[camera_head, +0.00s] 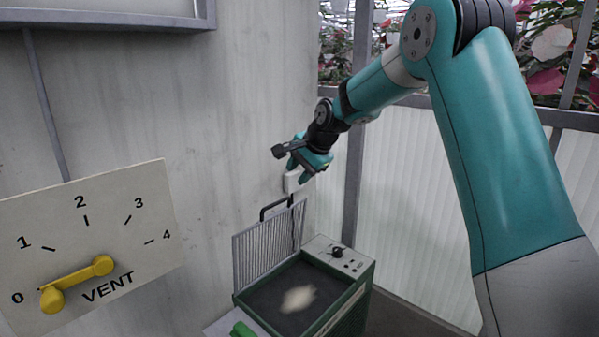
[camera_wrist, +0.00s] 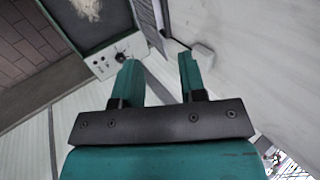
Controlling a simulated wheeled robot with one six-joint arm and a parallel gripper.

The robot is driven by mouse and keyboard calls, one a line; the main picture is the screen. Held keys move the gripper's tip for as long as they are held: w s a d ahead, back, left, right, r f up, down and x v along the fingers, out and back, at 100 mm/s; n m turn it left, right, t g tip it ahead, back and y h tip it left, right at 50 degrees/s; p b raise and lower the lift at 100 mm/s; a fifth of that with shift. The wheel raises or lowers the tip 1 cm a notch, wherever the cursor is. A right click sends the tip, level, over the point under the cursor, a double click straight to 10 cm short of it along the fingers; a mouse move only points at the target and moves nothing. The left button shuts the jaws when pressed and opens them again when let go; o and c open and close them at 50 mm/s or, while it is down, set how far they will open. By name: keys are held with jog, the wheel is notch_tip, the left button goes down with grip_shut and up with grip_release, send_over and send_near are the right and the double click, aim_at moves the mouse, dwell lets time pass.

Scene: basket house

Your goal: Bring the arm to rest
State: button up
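My arm (camera_head: 495,150) is teal and reaches in from the right, bent at the elbow, in the head view. My gripper (camera_head: 300,172) hangs in the air above the back of a green machine, near the pale wall. In the wrist view my gripper (camera_wrist: 160,75) has its two teal fingers apart, with nothing between them. It is open and empty.
The green machine (camera_head: 362,292) has a raised grille lid (camera_head: 262,245) with a black handle and a control knob (camera_head: 337,252). A VENT panel (camera_head: 150,215) with a yellow lever (camera_head: 78,284) pointing near 0 is on the left. A pole (camera_head: 355,180) stands behind my gripper.

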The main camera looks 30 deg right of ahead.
jog(key=s+a+r+n+g+y, duration=0.25)
jog(key=s+a+n, duration=0.95)
jog(key=s+a, duration=0.6)
jog(key=s+a+n+g, duration=0.2)
jog(key=s+n, duration=0.2)
jog(key=s, duration=0.6)
jog(key=s+a+f+n+g, duration=0.1)
jog(key=s+n, duration=0.4)
jog(key=s, duration=0.5)
jog(key=shift+s+a+f+n+g, duration=0.25)
jog(key=shift+s+a+n+g, duration=0.05)
jog(key=shift+a+g, duration=0.05)
